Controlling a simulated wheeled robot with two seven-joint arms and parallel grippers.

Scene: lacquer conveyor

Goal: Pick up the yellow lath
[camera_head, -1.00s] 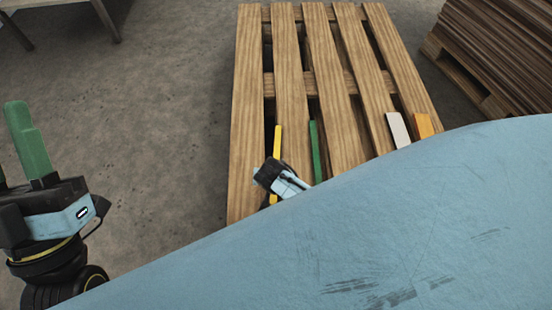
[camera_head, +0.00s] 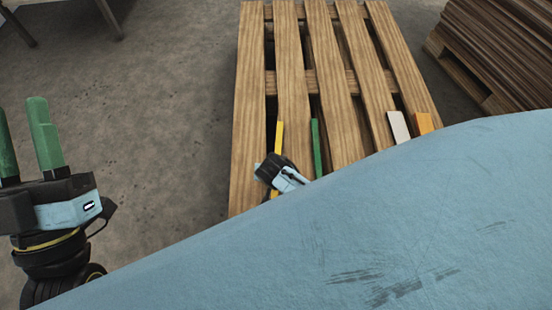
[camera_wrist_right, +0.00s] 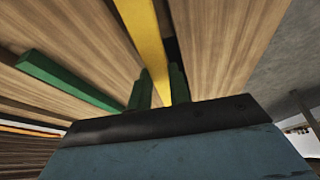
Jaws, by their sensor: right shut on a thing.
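The yellow lath (camera_head: 279,137) is at the near left of the wooden pallet; its lower part is hidden by my right gripper (camera_head: 270,172). In the right wrist view the yellow lath (camera_wrist_right: 148,42) runs down between the green fingers of my right gripper (camera_wrist_right: 162,88), which is shut on it. Whether the lath is clear of the pallet I cannot tell. My left gripper (camera_head: 26,140) is at the left, away from the pallet, its green fingers apart and empty.
The pallet (camera_head: 296,60) lies on a concrete floor. A green lath (camera_head: 316,145) is just right of the yellow one, with white (camera_head: 398,126) and orange (camera_head: 423,123) laths further right. A stack of brown boards (camera_head: 505,50) stands at the far right. My own blue body hides the near area.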

